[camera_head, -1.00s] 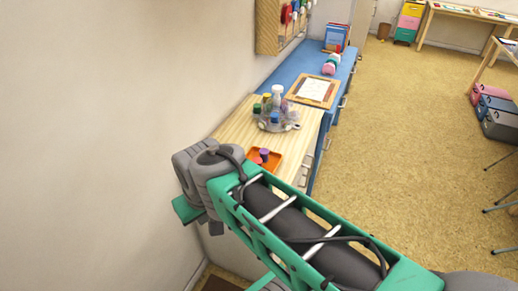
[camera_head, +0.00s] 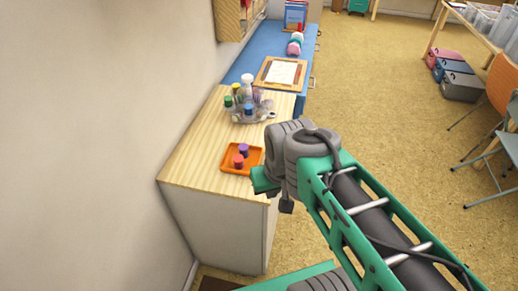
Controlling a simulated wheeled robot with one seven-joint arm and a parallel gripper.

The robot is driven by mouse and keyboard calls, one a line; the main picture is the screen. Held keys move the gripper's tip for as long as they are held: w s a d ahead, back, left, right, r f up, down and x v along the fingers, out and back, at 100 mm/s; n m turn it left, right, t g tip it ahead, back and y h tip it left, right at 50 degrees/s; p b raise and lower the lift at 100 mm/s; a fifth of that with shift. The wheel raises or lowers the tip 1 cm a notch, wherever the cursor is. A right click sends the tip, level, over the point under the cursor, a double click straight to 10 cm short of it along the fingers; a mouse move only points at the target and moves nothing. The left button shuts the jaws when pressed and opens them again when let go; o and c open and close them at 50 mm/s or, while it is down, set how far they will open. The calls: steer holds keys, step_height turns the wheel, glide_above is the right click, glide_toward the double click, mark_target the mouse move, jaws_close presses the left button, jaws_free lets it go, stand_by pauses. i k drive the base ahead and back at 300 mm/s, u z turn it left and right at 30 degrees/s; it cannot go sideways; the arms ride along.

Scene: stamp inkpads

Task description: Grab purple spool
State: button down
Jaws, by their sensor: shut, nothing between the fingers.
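The purple spool (camera_head: 243,149) is a small upright cylinder on an orange tray (camera_head: 229,167). The tray lies on the front right part of the pale wooden top. A red spool (camera_head: 238,161) stands right beside the purple one, a little nearer to me. My green and grey arm reaches in from the lower right, and its grey joint is just right of the tray in the picture. My gripper's fingers do not show, so I cannot see where they are relative to the spool.
A clear holder (camera_head: 251,110) with several colourful bottles stands behind the tray on the wooden top (camera_head: 190,165). A blue cabinet with a framed paper (camera_head: 281,72) adjoins it. A wall runs along the left. The floor (camera_head: 390,110) to the right is open.

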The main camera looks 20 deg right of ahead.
mark_target(244, 148)
steer(key=u, duration=4.25)
steer(key=k, duration=2.65)
steer(key=u, duration=0.45)
